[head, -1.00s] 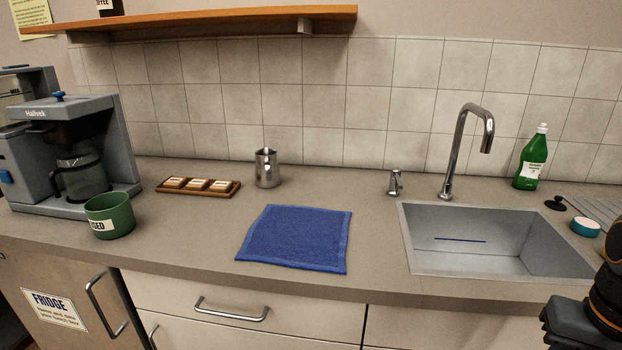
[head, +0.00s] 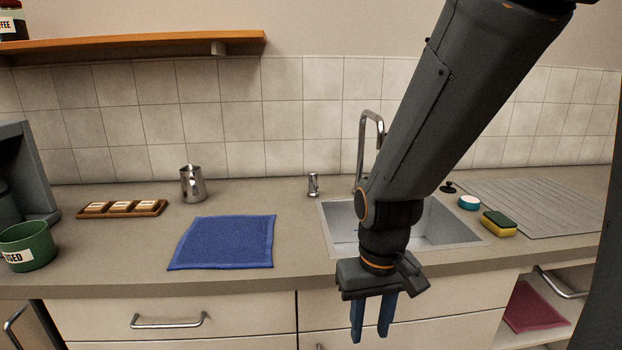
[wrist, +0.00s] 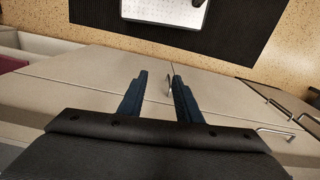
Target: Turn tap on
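The chrome tap (head: 372,132) stands behind the sink in the head view, its spout partly hidden by my arm. A small chrome lever (head: 313,184) stands on the counter left of the tap, apart from it. The steel sink (head: 338,231) is set in the counter and partly covered by my arm. My gripper (head: 371,334) hangs in front of the counter, below its front edge, with fingers pointing down. Its two blue fingers are apart and empty. They also show apart in the wrist view (wrist: 158,85), over drawer fronts.
A blue cloth (head: 222,242) lies left of the sink. A steel jug (head: 193,184), a wooden tray (head: 122,212) and a green mug (head: 28,247) stand further left. A sponge (head: 498,224), a blue-and-white round tub (head: 469,202) and a black plug (head: 447,187) lie right of the sink.

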